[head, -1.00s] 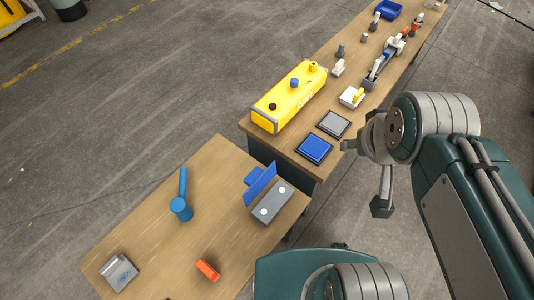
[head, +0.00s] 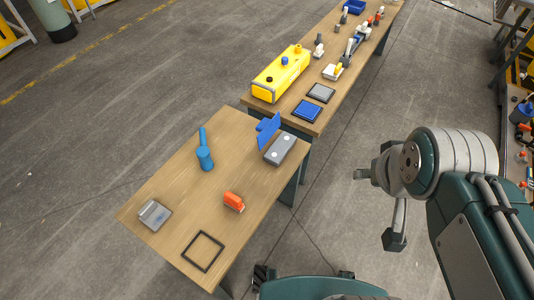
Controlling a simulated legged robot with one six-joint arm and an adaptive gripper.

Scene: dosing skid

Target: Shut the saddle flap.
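A blue flap (head: 267,130) stands raised along the left long edge of a grey block (head: 281,149) with two white round spots. I take these as the saddle flap and its saddle. The block sits at the right edge of the nearer wooden table, and its top is uncovered. My gripper (head: 362,174) is at the end of my folded arm, right of the block and over the floor, well apart from it. Its fingers are too small and edge-on to tell whether they are open or shut.
The nearer table (head: 170,205) also holds a blue handled part (head: 205,158), an orange object (head: 233,201), a grey metal bracket (head: 154,214) and a black square frame (head: 203,251). A second table behind holds a yellow box (head: 281,75) and blue pad (head: 307,111). Floor right of the tables is clear.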

